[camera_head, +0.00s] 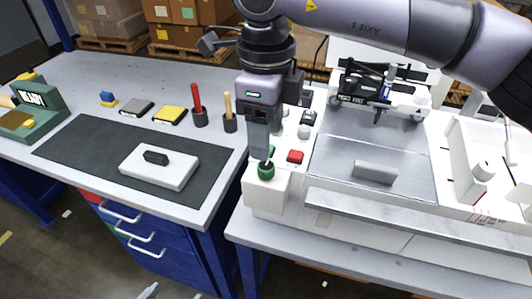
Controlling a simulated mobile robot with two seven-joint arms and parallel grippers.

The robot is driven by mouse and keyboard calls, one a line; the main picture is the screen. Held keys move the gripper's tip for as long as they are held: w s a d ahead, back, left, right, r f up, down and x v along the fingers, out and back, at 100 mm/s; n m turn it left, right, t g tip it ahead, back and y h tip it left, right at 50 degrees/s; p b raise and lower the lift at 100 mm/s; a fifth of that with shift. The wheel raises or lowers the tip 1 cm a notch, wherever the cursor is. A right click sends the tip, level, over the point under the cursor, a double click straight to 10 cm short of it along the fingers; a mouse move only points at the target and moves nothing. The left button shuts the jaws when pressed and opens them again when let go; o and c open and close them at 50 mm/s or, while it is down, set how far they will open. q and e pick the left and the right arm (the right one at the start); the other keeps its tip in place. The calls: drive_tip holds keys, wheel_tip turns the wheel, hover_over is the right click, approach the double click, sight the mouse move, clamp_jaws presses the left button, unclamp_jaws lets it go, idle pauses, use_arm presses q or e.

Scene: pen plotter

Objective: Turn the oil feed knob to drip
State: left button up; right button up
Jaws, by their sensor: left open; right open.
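A green knob (266,172) with a dark stem or pointer sits on top of a white block (266,193) at the front left corner of the white machine. It appears to be the oil feed knob; I cannot read any drip mark. My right gripper (261,158) comes down from above, its grey fingers just behind and over the knob. The fingers overlap the knob's upper part in this view, so contact is unclear. The gripper is open. A small grey tip at the bottom edge appears to be my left gripper (149,291), far below the bench and away from the knob.
A red button (295,156) lies just right of the knob. The plotter's grey bed (340,155) is further right. On the left bench, cups with a red tool (196,98) and a wooden tool (228,106) stand near my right gripper.

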sight(266, 166)
drive_tip(key=shift+s+f+p, duration=0.1)
drive_tip(key=shift+f+p, duration=0.4)
drive_tip(key=shift+f, duration=2.65)
clamp_jaws()
drive_tip(key=c, duration=1.1)
unclamp_jaws()
